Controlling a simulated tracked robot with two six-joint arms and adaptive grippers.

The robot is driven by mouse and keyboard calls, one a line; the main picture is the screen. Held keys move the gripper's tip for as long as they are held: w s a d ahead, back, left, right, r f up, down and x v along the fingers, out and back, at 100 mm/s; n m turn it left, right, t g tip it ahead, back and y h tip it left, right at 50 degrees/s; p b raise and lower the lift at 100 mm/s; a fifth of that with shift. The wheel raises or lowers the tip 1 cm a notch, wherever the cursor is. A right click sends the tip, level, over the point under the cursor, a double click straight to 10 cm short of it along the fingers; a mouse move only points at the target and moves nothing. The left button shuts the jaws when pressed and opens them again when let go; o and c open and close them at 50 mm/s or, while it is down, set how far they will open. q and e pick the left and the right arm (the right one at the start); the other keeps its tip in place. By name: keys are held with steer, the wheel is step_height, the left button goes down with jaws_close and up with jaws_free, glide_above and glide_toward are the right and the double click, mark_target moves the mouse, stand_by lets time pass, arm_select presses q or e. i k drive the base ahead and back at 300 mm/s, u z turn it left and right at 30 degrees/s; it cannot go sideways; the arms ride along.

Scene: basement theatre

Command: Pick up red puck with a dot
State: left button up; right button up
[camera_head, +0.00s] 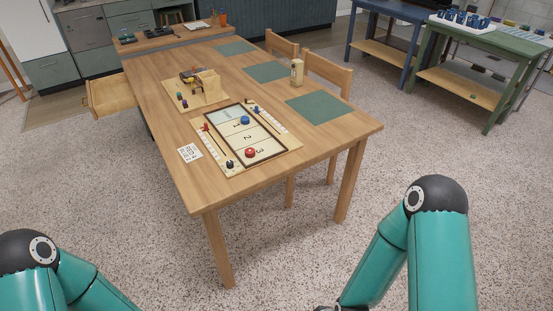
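A red puck (250,153) with a darker mark on its top lies on a shuffleboard-style game board (269,152), near the board's front end by the number 3. A blue puck (245,120) lies farther up the same board. Both are on the long wooden table (190,180), well ahead of me. Teal arm links show at the lower left and lower right, far from the puck.
A white card (190,152) lies left of the board. A wooden block game (204,91) stands behind it. Green mats (321,108) line the table's right side, with chairs (328,72) beyond. The speckled floor before the table is clear.

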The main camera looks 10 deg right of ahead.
mark_target(250, 153)
steer(key=u, duration=0.15)
steer(key=i, duration=0.85)
